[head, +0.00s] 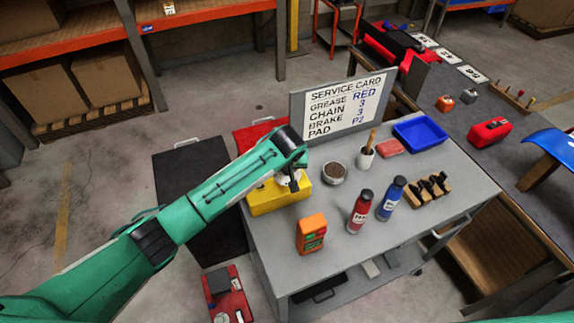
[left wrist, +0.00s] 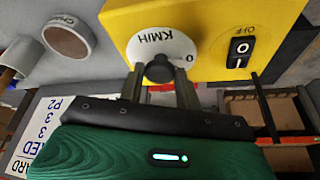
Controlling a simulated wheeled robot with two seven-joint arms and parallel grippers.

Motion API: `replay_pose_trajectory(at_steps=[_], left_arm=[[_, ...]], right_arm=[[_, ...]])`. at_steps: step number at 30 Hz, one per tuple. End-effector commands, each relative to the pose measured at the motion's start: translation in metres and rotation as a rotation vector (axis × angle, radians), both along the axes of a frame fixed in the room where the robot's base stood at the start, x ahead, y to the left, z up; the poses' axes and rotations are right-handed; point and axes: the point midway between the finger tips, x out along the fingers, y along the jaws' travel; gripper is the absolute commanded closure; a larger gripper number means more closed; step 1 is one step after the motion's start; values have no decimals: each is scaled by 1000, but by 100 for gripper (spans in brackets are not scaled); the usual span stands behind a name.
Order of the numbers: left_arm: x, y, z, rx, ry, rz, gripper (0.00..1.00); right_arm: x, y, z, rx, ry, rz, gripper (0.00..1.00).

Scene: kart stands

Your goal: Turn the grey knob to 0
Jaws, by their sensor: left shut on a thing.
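The yellow box (head: 265,200) sits at the left end of the grey cart top, and it fills the top of the left wrist view (left wrist: 205,18). A white dial (left wrist: 160,42) on it carries the letters KM/H and a 0 at one side. The dark grey knob (left wrist: 159,69) is at the dial's middle. My left gripper (left wrist: 160,76) is shut on the knob, a finger on either side. In the head view my left gripper (head: 294,184) reaches onto the box and hides the knob. Where the knob points cannot be told. My right gripper is out of view.
A black rocker switch (left wrist: 241,50) marked OFF is beside the dial. Nearby on the cart are a brown-filled bowl (head: 334,173), an orange meter (head: 311,233), a red bottle (head: 360,211) and a blue bottle (head: 391,198). The service card (head: 345,105) stands behind.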

Motion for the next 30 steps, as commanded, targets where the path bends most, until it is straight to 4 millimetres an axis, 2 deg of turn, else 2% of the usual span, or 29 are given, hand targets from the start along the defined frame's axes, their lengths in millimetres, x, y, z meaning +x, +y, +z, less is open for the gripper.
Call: replay_pose_trajectory(at_steps=[8, 9, 11, 12, 23, 26, 30], left_arm=[[0, 0, 0, 0, 0, -1, 89], [0, 0, 0, 0, 0, -1, 58], [0, 0, 0, 0, 0, -1, 46], [0, 0, 0, 0, 0, -1, 45], [-2, -1, 4, -1, -2, -3, 45], [-5, -1, 14, -3, -3, -2, 45], [-15, -1, 37, -3, -3, -3, 45]], right_arm=[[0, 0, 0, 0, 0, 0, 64], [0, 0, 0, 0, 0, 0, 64], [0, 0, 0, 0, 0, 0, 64], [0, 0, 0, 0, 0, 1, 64], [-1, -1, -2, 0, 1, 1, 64], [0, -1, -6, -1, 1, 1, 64], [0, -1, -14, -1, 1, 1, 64]])
